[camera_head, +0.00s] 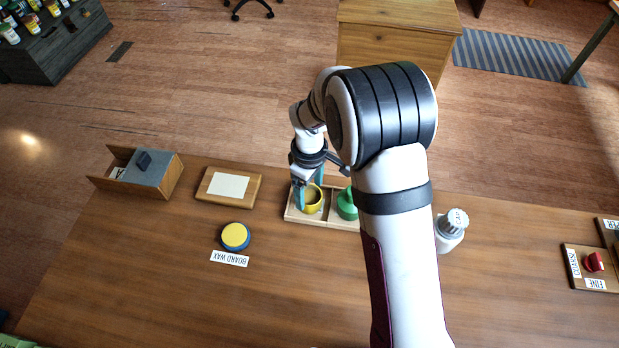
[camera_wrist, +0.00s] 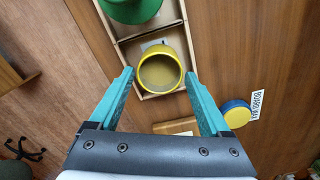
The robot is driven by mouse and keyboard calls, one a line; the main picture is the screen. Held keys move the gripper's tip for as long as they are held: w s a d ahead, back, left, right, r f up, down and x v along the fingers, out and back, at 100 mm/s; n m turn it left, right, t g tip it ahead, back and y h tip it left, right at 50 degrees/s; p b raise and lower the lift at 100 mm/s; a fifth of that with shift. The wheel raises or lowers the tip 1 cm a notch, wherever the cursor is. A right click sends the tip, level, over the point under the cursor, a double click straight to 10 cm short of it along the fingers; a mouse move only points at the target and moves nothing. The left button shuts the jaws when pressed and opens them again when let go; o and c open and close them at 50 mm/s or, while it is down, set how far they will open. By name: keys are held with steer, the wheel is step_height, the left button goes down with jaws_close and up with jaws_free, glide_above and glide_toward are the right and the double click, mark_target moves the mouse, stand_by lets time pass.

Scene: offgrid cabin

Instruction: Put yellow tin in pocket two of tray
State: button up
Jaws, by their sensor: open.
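The yellow tin (camera_head: 313,199) is an open round cup, upright in the left pocket of the wooden tray (camera_head: 325,225) in the head view. In the wrist view I look into the tin (camera_wrist: 160,73), in the tray's near pocket. A green vessel (camera_head: 346,205) occupies the neighbouring pocket and is partly hidden by my arm. My gripper (camera_head: 309,196) is open, with its fingers on either side of the yellow tin; in the wrist view gaps show between tin and fingertips. A pale label in the tin's pocket is partly covered, its number unreadable.
A blue-sided tin with a yellow top (camera_head: 235,236) stands by a BOARD WAX label (camera_head: 230,258). A wooden board with a pale sheet (camera_head: 228,186) and an open box (camera_head: 140,172) lie left. A white-capped bottle (camera_head: 450,230) stands right. The front table is mostly clear.

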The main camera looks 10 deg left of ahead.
mark_target(310, 203)
step_height(310, 203, up, 9)
steer(key=s+d+r+m, duration=0.7)
steer(key=s+d+m, duration=0.1)
steer(key=s+d+m+y, duration=0.1)
steer(key=s+d+m, duration=0.2)
steer(key=s+m, duration=0.2)
steer(key=s+d+r+m, duration=0.1)
steer(key=s+d+m, duration=0.2)
steer(key=s, duration=0.9)
steer(key=m, duration=0.3)
steer(key=shift+s+r+y, duration=0.15)
steer(key=shift+y, duration=0.25)
steer(key=o, duration=0.3)
steer(key=w+d+r+n, duration=0.2)
steer(key=w, duration=0.5)
steer(key=w+d+r+n+h, duration=0.1)
steer(key=w+d+r+n, duration=0.1)
steer(key=w, duration=0.5)
steer(key=shift+w+d+r+n+h, duration=0.2)
steer(key=shift+w+d+n+h, duration=0.15)
steer(key=shift+d, duration=0.4)
step_height(310, 203, down, 10)
steer(key=w, duration=0.1)
steer(key=shift+d+n, duration=0.3)
steer(key=shift+n, duration=0.05)
steer(key=shift+r, duration=0.1)
